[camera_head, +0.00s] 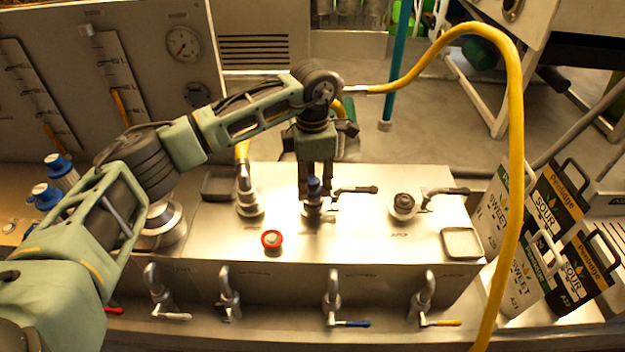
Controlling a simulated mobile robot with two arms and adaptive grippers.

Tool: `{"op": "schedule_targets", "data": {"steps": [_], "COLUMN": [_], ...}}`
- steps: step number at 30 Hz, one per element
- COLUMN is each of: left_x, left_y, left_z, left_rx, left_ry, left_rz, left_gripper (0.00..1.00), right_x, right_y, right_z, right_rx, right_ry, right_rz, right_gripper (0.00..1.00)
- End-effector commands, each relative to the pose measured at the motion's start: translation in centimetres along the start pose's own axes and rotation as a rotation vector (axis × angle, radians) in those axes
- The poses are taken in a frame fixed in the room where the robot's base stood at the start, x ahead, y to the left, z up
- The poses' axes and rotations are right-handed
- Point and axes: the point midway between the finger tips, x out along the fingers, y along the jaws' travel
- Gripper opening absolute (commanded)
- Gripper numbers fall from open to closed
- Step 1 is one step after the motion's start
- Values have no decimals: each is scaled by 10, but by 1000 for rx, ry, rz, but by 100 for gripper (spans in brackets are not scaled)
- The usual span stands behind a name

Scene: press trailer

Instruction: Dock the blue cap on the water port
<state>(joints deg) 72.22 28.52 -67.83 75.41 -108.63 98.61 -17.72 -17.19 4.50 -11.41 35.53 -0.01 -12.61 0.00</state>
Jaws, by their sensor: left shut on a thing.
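My left gripper (315,188) reaches down over the middle port of the steel deck, fingers pointing down. It is shut on the blue cap (314,187), which shows between and below the fingertips. The cap is directly over the middle port (313,208), a metal fitting with a side lever and a blue-handled valve below it on the front. I cannot tell whether the cap touches the port or is just above it. The deck labels are too small to read. My right gripper is not in view.
A yellow hose (516,130) arches over the right side. A dark-topped port (403,205) stands right, near a shallow tray (461,243). Cartons (568,235) stand at far right.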

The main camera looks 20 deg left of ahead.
Motion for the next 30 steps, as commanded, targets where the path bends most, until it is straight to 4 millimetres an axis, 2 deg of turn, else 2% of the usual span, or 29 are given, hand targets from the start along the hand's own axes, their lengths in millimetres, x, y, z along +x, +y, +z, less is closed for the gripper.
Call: {"op": "schedule_targets", "data": {"steps": [12,13,15,24,30], "left_x": [9,9,8,8,-7], "left_y": [0,0,0,0,0], "left_z": [0,0,0,0,0], "left_rx": [-1,0,0,0,-1], "left_ry": [0,0,0,0,-1], "left_rz": [0,0,0,0,1], "left_gripper": [0,29,35,35,35], "right_x": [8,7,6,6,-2], "right_y": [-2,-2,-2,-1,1], "right_z": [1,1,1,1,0], "right_rx": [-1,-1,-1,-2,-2], "right_ry": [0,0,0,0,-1], "right_rz": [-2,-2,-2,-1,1], "right_gripper": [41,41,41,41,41]}}
